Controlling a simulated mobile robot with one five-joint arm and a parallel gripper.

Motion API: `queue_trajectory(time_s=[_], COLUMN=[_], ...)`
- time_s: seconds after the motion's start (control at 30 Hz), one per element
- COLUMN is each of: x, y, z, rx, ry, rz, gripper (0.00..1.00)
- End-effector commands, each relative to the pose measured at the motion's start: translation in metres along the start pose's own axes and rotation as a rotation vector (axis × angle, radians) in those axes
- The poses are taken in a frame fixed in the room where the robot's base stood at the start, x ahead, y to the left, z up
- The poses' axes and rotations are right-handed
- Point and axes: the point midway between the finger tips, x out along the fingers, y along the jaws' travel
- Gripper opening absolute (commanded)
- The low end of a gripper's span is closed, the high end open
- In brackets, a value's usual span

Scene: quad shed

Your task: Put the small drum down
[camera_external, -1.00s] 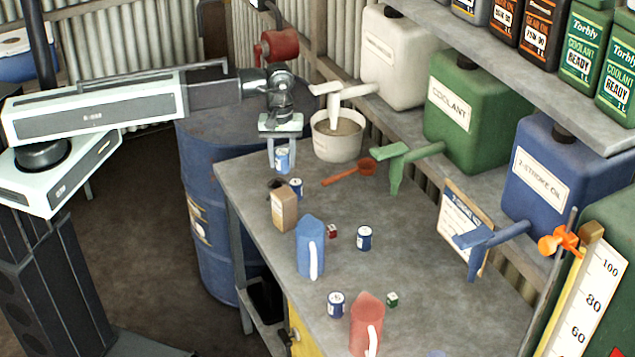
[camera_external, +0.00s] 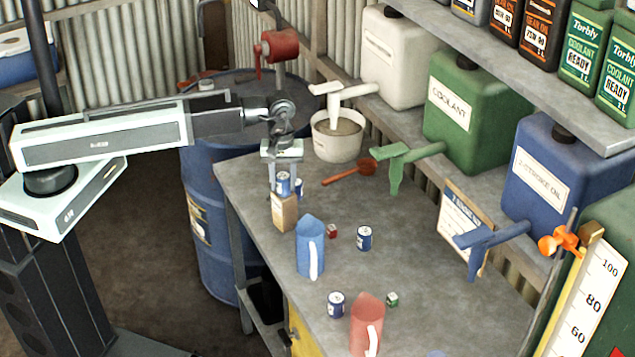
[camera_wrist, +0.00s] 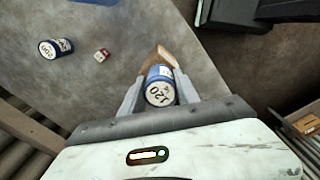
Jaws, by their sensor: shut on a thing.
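My gripper (camera_external: 283,190) is shut on a small drum (camera_external: 283,183), a blue and white can, above the left end of the bench (camera_external: 250,200). The wrist view shows the drum (camera_wrist: 160,86) between my two fingers, its pale marked lid facing the camera.
Further drums (camera_external: 364,238) (camera_external: 336,304), a blue jug (camera_external: 308,250), a red jug (camera_external: 364,330) and small cubes (camera_external: 333,231) stand on the bench.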

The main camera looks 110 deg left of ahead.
Motion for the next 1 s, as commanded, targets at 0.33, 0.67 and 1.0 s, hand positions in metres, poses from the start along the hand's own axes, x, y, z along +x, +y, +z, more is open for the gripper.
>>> queue_trajectory(time_s=[0.33, 0.67, 1.0], x=[0.001, -0.025, -0.101], y=[0.0, 0.0, 0.0], z=[0.0, 0.0, 0.0], rx=[0.0, 0.0, 0.0], ry=[0.0, 0.0, 0.0], rz=[0.0, 0.0, 0.0], gripper=[0.59, 0.59, 0.59])
